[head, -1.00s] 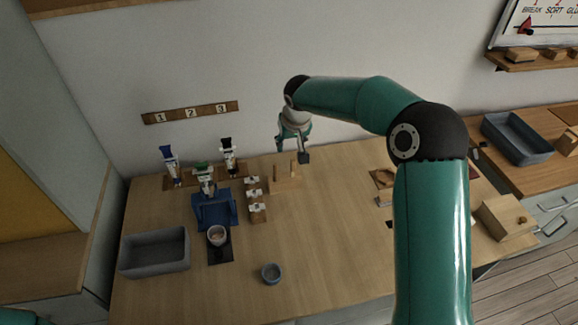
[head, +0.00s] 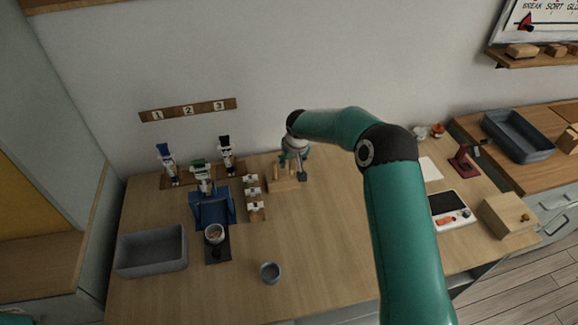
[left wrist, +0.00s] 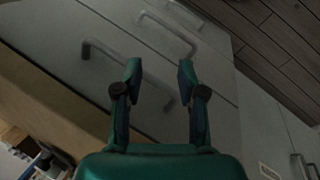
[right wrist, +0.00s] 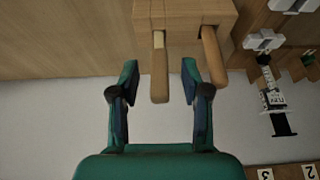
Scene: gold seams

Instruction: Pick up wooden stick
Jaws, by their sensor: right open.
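A wooden block (head: 284,185) with upright wooden sticks stands at the back of the workbench in the head view. In the right wrist view, the block (right wrist: 186,14) holds two sticks. One lighter stick (right wrist: 159,75) appears between the open fingers of my right gripper (right wrist: 160,68), with gaps on both sides. The other, browner stick (right wrist: 212,58) is outside the fingers, to the right. In the head view my right gripper (head: 301,172) is at the block and partly hides it. My left gripper (left wrist: 160,70) is open and empty, facing cabinet fronts.
Small white-topped pieces (head: 253,195) on wooden blocks stand left of the stick block. Further left are a blue stand (head: 212,210), a grey bin (head: 150,262) and a cup (head: 215,235). A small grey bowl (head: 270,272) sits in front. The bench centre is clear.

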